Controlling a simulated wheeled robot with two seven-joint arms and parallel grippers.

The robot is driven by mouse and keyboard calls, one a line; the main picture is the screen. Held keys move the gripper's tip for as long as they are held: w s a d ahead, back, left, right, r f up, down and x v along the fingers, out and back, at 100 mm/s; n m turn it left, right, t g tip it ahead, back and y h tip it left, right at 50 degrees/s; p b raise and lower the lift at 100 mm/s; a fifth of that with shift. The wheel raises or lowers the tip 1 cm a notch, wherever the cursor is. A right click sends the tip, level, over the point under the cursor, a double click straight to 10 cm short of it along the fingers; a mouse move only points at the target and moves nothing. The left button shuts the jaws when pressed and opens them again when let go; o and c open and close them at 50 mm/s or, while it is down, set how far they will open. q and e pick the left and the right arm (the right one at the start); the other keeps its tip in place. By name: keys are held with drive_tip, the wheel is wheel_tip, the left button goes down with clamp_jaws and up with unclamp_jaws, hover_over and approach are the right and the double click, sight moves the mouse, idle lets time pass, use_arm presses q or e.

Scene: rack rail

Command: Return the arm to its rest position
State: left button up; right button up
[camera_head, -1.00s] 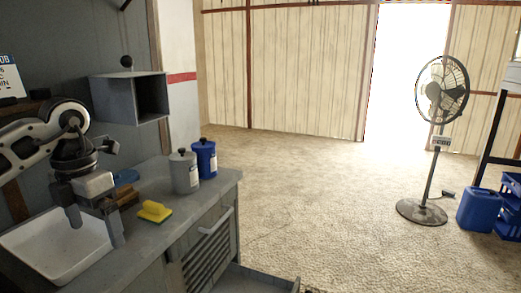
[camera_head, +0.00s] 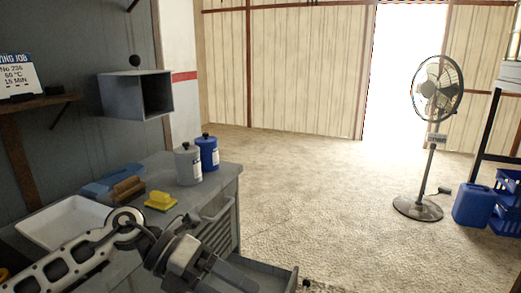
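My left arm comes in from the lower left in the head view and reaches across the front of the workbench. My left gripper (camera_head: 222,278) is low in the picture, in front of the bench and near the pulled-out drawer (camera_head: 278,276). Its fingers point down to the right and are seen edge-on, partly cut by the lower picture edge. I cannot tell the gap between them, and no held object shows. My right gripper is not in view.
The bench holds a white tray (camera_head: 48,226), a yellow-handled brush (camera_head: 160,201), a brown block (camera_head: 128,190), a grey canister (camera_head: 188,166) and a blue canister (camera_head: 207,153). A grey open box (camera_head: 137,95) hangs above. A fan (camera_head: 437,90) stands right; the middle floor is clear.

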use_arm(q)
drive_tip(key=s+d+r+n+t+h, duration=0.2)
drive_tip(key=d+r+n+t+h, duration=0.1)
drive_tip(key=d+n+h, duration=0.35)
drive_tip(key=a+f+n+t+y, duration=0.6)
drive_tip(key=f+n+t, duration=0.2)
drive_tip(key=n, duration=0.6)
drive_tip(key=a+f+n+t+y, duration=0.6)
drive_tip(key=f+n+t, duration=0.15)
drive_tip(key=n, duration=0.65)
drive_tip(key=s+a+f+n+g+y, duration=0.3)
drive_tip(key=s+f+n+g, duration=0.2)
drive_tip(key=s+f, duration=0.5)
drive_tip(key=shift+s+a+f, duration=0.2)
drive_tip(key=shift+a+f, duration=0.15)
drive_tip(key=shift+f, duration=0.3)
drive_tip(key=shift+g, duration=0.25)
